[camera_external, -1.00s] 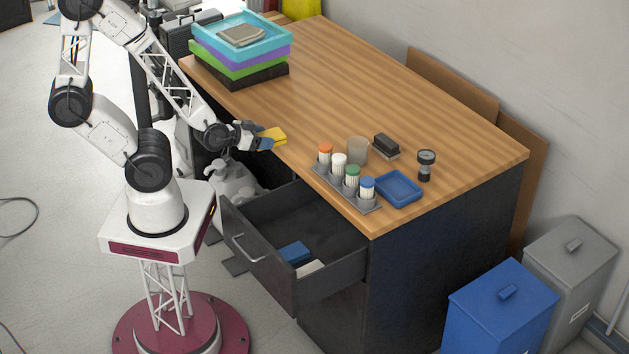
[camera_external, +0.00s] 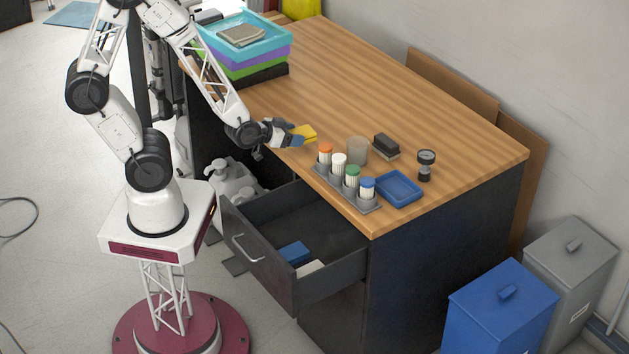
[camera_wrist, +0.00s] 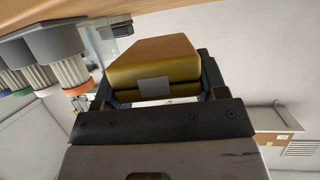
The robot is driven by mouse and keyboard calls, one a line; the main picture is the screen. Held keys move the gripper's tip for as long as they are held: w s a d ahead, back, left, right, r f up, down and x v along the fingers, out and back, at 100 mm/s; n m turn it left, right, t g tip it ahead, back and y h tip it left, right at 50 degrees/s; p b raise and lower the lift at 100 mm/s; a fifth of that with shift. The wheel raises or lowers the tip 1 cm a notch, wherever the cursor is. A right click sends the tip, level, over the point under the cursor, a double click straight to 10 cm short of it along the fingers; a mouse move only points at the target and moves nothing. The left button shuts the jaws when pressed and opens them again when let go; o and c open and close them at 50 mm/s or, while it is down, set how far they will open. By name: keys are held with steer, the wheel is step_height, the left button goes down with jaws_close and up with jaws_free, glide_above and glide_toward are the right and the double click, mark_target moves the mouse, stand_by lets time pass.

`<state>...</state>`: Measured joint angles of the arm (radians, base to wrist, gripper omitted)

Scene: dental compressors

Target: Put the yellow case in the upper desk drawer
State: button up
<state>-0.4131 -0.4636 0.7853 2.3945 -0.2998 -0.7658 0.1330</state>
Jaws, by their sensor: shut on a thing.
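The yellow case (camera_external: 304,133) is held in my gripper (camera_external: 294,136), above the near left edge of the desk. In the wrist view the yellow case (camera_wrist: 155,65) sits between the two dark fingers of my gripper (camera_wrist: 157,85), with a small grey patch on its near side. The upper desk drawer (camera_external: 262,259) is pulled open, below and to the front of my gripper. Inside it lie a blue item (camera_external: 293,253) and a whitish item (camera_external: 310,268) toward the front right; the rest of its floor is bare.
A rack of bottles with coloured caps (camera_external: 353,176) stands on the desk near the drawer, close to my gripper. Nearby are a grey cup (camera_external: 357,150), a blue tray (camera_external: 398,188), a dark block (camera_external: 385,145) and a gauge (camera_external: 425,164). Stacked trays (camera_external: 245,50) stand at the back left.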

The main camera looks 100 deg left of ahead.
mark_target(311, 149)
steer(key=shift+w+a+f, duration=0.1)
steer(key=shift+w+a, duration=0.2)
steer(key=shift+w, duration=0.3)
steer(key=shift+w+a, duration=0.35)
steer(key=shift+w, duration=0.3)
steer(key=shift+w+a+f, duration=0.1)
steer(key=shift+w+a, duration=0.2)
steer(key=shift+w, duration=0.3)
steer(key=shift+w+a, duration=0.3)
steer(key=shift+w, duration=0.25)
steer(key=shift+w+a+f, duration=0.15)
steer(key=shift+w+f, duration=0.05)
steer(key=shift+w, duration=0.1)
steer(key=shift+f, duration=1.4)
steer(key=shift+f, duration=0.25)
steer(key=o, duration=0.9)
steer(key=shift+o, duration=0.2)
steer(key=shift+s, duration=0.1)
steer(key=shift+r, duration=0.1)
